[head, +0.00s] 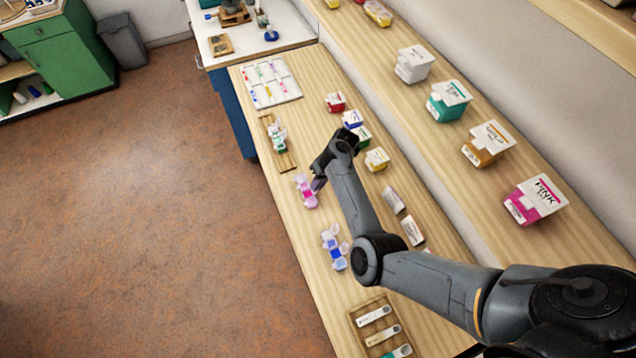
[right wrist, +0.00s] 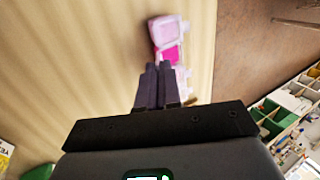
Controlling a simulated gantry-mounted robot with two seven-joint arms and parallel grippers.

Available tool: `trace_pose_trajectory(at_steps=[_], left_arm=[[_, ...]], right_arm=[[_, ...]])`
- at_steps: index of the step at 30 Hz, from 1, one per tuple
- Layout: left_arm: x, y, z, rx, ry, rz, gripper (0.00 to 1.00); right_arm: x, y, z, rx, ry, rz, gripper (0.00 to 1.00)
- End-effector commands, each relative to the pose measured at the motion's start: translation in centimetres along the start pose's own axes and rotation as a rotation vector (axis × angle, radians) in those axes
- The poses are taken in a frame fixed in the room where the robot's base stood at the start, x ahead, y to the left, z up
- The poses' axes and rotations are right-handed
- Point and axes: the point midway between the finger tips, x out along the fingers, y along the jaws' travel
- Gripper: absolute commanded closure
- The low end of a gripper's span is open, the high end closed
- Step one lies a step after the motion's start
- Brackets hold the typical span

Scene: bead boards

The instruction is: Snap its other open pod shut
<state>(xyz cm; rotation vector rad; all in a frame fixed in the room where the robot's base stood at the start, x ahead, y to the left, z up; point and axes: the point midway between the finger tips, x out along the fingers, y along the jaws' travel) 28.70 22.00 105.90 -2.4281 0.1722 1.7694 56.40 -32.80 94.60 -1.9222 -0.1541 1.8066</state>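A small pink and white pod case (head: 306,192) lies near the left edge of the wooden bench. In the right wrist view the pink case (right wrist: 171,50) shows a bright pink pod and a pale translucent lid part at its far end; whether each lid is shut is hard to tell. My right gripper (head: 317,186) is just right of the case. Its fingers (right wrist: 158,66) are together with nothing seen between them, and their tips overlap the case's near end in view; contact cannot be told. My left gripper is not in view.
A blue and white pod case (head: 334,250) lies nearer me, and a green and white one (head: 278,138) lies farther away on a wooden board. Small boxes, such as a yellow one (head: 377,159), stand to the right. A wooden tray (head: 357,318) sits at the near end.

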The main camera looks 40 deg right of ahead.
Motion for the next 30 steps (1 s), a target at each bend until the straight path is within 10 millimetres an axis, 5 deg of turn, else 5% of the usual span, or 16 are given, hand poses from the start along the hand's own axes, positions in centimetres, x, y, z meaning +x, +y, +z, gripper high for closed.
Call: trace_pose_trajectory(at_steps=[11, 30], left_arm=[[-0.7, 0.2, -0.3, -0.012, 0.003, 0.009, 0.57], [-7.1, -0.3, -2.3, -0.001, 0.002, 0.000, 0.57]], right_arm=[[-0.2, -0.2, 0.0, -0.002, -0.002, 0.022, 1.00], [0.0, -1.8, 0.0, -0.004, -0.002, 0.431, 1.00]])
